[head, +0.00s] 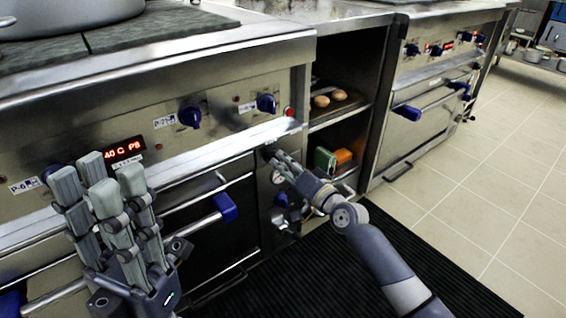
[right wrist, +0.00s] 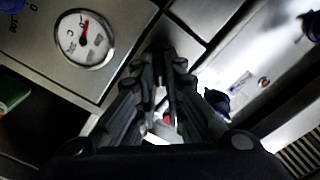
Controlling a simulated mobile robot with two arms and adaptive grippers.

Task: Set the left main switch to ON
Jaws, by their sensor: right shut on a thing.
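The left main switch (head: 268,151) is a small dark knob on the narrow steel panel right of the oven door, just above a round gauge (head: 277,177). My right gripper (head: 279,161) is at this knob with its fingers closed on it. In the right wrist view the fingers (right wrist: 166,72) close together at the dark knob and hide most of it. The gauge shows at upper left there (right wrist: 84,39). I cannot read whether the switch stands at ON. My left gripper (head: 100,178) is open and empty in front of the left stove, its fingers pointing up.
Blue knobs (head: 190,116) and a red display (head: 124,149) are on the stove front. A blue-ended oven handle (head: 225,207) sticks out left of the switch panel. Open shelves (head: 345,112) hold buns and boxes. A dark mat (head: 370,270) lies on the floor.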

